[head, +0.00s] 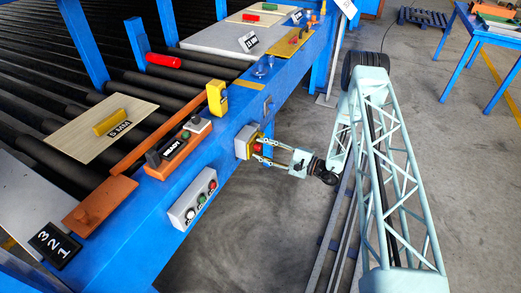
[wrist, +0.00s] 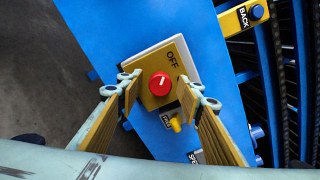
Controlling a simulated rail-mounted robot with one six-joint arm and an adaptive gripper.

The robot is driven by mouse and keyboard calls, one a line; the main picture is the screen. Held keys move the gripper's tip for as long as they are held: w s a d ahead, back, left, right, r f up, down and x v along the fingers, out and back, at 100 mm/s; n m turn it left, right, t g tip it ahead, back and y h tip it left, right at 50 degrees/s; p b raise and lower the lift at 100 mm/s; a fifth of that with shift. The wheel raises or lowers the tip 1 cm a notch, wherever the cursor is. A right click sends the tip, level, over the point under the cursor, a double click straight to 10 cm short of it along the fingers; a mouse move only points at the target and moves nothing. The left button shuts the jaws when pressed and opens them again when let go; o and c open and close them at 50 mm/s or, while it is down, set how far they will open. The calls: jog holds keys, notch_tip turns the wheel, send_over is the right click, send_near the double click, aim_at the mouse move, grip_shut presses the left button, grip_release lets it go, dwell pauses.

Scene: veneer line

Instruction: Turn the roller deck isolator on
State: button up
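The isolator is a box with a yellow face on the blue frame's side in the head view (head: 243,142). In the wrist view its face (wrist: 148,98) carries a round red knob (wrist: 160,84) and the word OFF. A small pale mark on the knob points roughly towards OFF. My gripper (head: 259,148) is at the isolator, its fingers spread. In the wrist view my gripper (wrist: 159,90) is open, one finger on each side of the knob, with gaps visible; contact cannot be told. A small yellow part (wrist: 176,124) sits below the knob.
A grey button box (head: 193,200) and an orange control panel (head: 178,150) are on the blue frame to the left. Black rollers lie behind, with a 5 MM veneer board (head: 98,127) on them. Concrete floor is open at lower middle.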

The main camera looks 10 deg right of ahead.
jog(key=shift+w+a, duration=0.15)
jog(key=shift+w, duration=0.05)
jog(key=c, duration=0.9)
